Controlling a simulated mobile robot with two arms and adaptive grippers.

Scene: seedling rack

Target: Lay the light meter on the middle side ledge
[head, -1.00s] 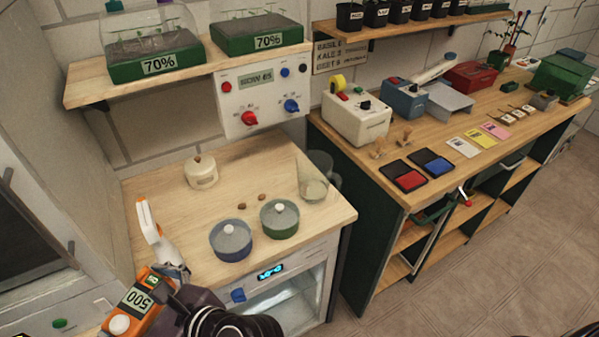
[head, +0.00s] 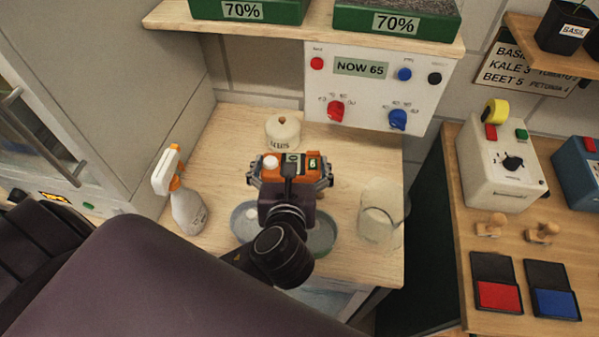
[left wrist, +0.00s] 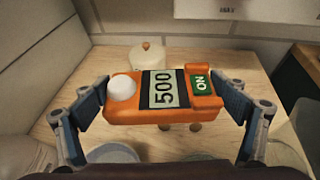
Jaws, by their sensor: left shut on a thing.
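The light meter is an orange box with a white dome. In the head view the light meter (head: 270,174) is held over the wooden counter, in front of the white lidded pot. My left gripper (head: 291,172) is shut on it, one finger at each end. In the left wrist view the light meter (left wrist: 131,112) lies across the jaws, showing 500 and a green ON label. Which surface is the middle side ledge I cannot tell. My right gripper is not in view.
The wooden counter (head: 225,125) carries a spray bottle (head: 187,205), a white lidded pot (head: 283,131), a glass beaker (head: 380,215) and two round dishes partly hidden by my arm. A shelf (head: 300,32) with green trays and a control panel (head: 375,85) are behind.

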